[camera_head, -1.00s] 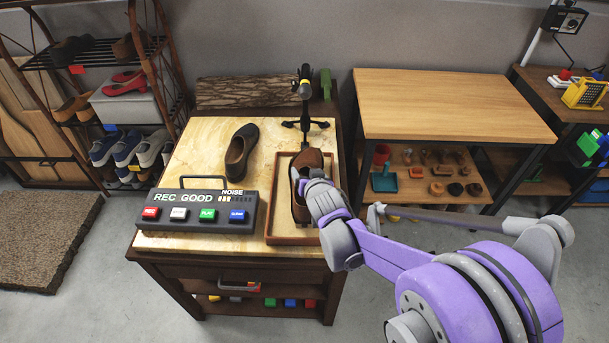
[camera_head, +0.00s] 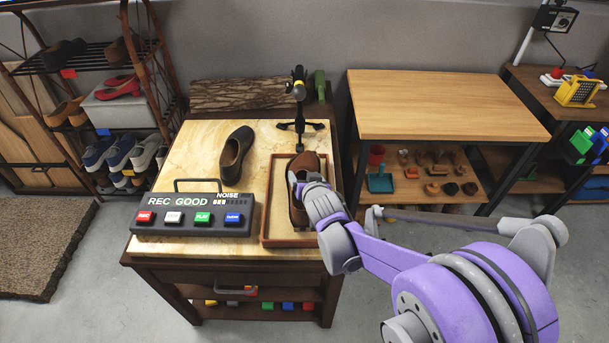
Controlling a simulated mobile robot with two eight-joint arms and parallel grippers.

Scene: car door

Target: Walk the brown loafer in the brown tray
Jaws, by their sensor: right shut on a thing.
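The brown loafer (camera_head: 308,162) is in the brown tray (camera_head: 268,190) on the right part of the marble-topped table, its toe toward the back. My right gripper (camera_head: 300,185) reaches in from the right and is shut on the loafer; its wrist hides part of the shoe and of the tray's right side. I cannot tell whether the sole touches the tray floor. My left gripper is not in view.
A dark shoe (camera_head: 236,152) stands left of the tray. A recorder box (camera_head: 190,215) with coloured buttons sits at the table's front left. A microphone on a stand (camera_head: 299,110) rises behind the tray. A wooden bench (camera_head: 445,105) stands to the right.

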